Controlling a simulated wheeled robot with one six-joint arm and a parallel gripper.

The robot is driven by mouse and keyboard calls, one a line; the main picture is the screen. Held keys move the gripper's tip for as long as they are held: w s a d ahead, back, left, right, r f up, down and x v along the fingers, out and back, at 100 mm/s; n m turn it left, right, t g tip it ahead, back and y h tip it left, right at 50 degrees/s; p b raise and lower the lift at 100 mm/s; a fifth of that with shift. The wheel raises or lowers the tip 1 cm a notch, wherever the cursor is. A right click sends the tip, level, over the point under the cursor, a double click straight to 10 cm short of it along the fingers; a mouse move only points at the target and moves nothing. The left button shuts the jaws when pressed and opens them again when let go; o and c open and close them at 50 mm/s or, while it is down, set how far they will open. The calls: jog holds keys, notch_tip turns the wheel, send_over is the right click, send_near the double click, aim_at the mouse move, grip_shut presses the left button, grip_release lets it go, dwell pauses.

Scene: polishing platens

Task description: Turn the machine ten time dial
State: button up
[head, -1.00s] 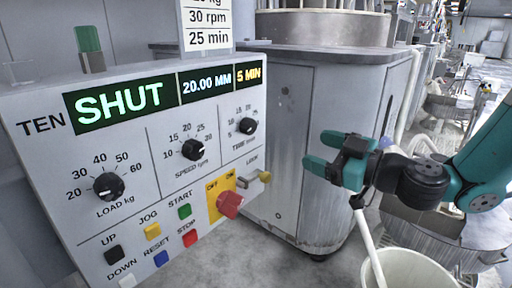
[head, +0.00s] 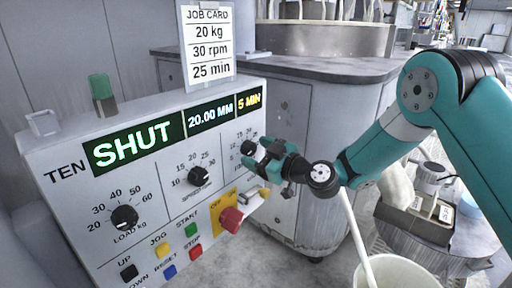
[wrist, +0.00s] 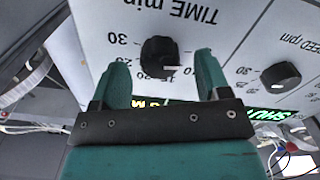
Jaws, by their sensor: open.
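The black time dial (head: 248,147) sits at the right of the grey panel marked TEN (head: 62,210). The yellow display above it (head: 249,102) reads 5 MIN. In the wrist view the time dial (wrist: 158,56) appears upside down, with its white mark toward the right. My gripper (head: 258,156) is open in front of the panel's right side. In the wrist view its two fingers stand apart, one on each side of the dial; contact is not clear. In the head view the fingers partly hide the dial's scale.
The speed dial (head: 198,176) and load dial (head: 124,217) are to the left. The job card (head: 209,47) reads 20 kg, 30 rpm, 25 min. A white bucket (head: 398,272) stands lower right.

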jog(key=shift+w+a, duration=0.3)
jog(key=shift+a, duration=0.1)
jog(key=shift+c, duration=0.2)
jog(key=c, duration=0.9)
